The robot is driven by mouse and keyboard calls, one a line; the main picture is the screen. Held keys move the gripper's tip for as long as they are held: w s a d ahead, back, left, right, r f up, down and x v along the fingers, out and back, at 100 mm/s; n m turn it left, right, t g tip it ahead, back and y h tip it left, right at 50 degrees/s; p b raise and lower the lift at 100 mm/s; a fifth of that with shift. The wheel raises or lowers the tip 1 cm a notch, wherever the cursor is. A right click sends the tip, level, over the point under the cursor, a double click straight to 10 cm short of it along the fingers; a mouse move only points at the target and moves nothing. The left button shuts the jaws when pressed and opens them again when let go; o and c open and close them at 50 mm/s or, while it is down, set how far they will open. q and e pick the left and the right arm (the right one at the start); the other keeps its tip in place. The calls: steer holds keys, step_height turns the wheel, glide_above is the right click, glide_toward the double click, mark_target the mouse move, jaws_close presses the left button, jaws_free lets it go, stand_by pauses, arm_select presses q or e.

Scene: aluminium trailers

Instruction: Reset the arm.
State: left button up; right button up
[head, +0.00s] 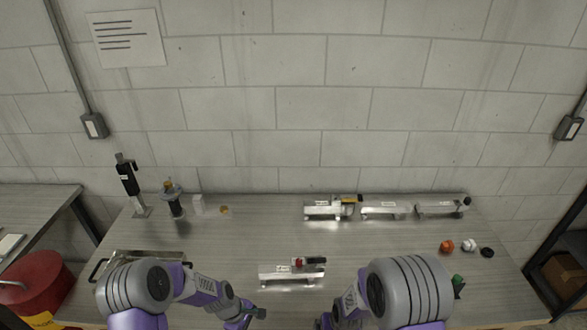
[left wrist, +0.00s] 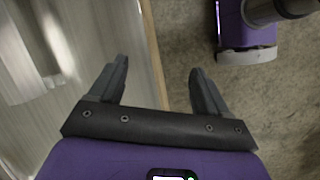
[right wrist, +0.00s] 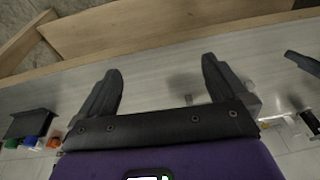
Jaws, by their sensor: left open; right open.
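My left arm comes in from the left in the head view, and its gripper (head: 250,313) is low near the table's front edge. In the left wrist view the left gripper (left wrist: 158,82) has its two dark fingers wide apart with nothing between them. My right arm comes in from the right, and its gripper is mostly hidden behind the arm in the head view. In the right wrist view the right gripper (right wrist: 160,80) has its fingers wide apart and empty, with the tabletop and its wooden edge beyond.
An aluminium trailer (head: 285,277) with a red and black piece stands mid-table. Several more trailers (head: 385,209) line the back. Orange (head: 447,246), white (head: 469,245) and black (head: 487,252) small items lie right. A black tool on a stand (head: 128,180) is back left. The table centre (head: 260,235) is clear.

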arm_select(q)
steer(key=s+d+f+m, duration=0.1)
steer(key=s+f+m, duration=0.1)
steer(key=s+m, duration=0.5)
steer(key=s+d+f+m, duration=0.2)
steer(key=s+m, duration=0.2)
steer(key=s, duration=0.8)
arm_select(e)
steer(key=s+a+f+m+g+y, duration=0.15)
steer(key=s+f, duration=0.25)
steer(key=s, duration=0.4)
steer(key=s+a+f+m+g+y, duration=0.1)
steer(key=s+f+y, duration=0.1)
steer(key=s+f, duration=0.45)
arm_select(q)
step_height(320, 180, down, 13)
steer(key=b, duration=1.3)
arm_select(e)
step_height(320, 180, down, 12)
steer(key=s, duration=0.1)
steer(key=shift+s+d+r+t, duration=0.2)
steer(key=shift+s+r+t, duration=0.05)
steer(key=shift+s+t, duration=0.1)
